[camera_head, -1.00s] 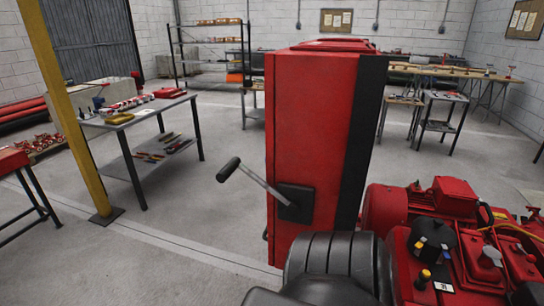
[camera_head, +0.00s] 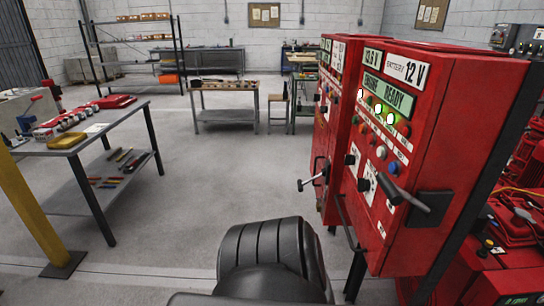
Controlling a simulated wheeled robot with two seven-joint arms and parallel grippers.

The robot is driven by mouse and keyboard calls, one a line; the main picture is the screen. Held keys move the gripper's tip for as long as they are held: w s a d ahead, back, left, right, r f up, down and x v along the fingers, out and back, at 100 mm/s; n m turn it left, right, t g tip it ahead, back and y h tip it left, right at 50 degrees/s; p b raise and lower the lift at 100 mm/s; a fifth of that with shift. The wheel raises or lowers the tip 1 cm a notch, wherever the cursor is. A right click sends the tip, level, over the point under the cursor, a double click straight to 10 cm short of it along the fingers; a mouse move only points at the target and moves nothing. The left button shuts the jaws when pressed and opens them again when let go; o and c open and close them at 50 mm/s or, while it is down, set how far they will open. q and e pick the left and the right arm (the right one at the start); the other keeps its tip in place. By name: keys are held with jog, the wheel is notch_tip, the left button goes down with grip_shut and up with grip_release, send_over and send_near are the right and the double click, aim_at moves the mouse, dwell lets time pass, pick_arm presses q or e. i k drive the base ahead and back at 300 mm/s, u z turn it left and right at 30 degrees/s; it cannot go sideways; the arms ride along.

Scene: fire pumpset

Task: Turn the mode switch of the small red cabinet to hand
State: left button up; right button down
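Two red cabinets stand side by side at the right. The nearer red cabinet (camera_head: 455,140) has "13.6 V", "12 V" and "ENGINE READY" displays, several lit green lamps and coloured buttons. Two black knobs, an upper knob (camera_head: 350,160) and a lower knob (camera_head: 363,185), sit on its front. Their labels are too small to read, so I cannot tell which is the mode switch or where it points. Neither of my grippers is in view.
A grey table (camera_head: 75,150) with parts and a yellow post (camera_head: 30,215) stand at the left. Shelves (camera_head: 135,60) and a workbench (camera_head: 225,98) are at the back. Red pump machinery (camera_head: 510,235) fills the lower right. The floor between table and cabinets is clear.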

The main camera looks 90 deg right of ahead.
aim_at(349, 159)
jog(key=z, duration=4)
jog(key=k, duration=1.25)
jog(key=u, duration=0.65)
jog(key=i, duration=1.6)
jog(key=z, duration=0.65)
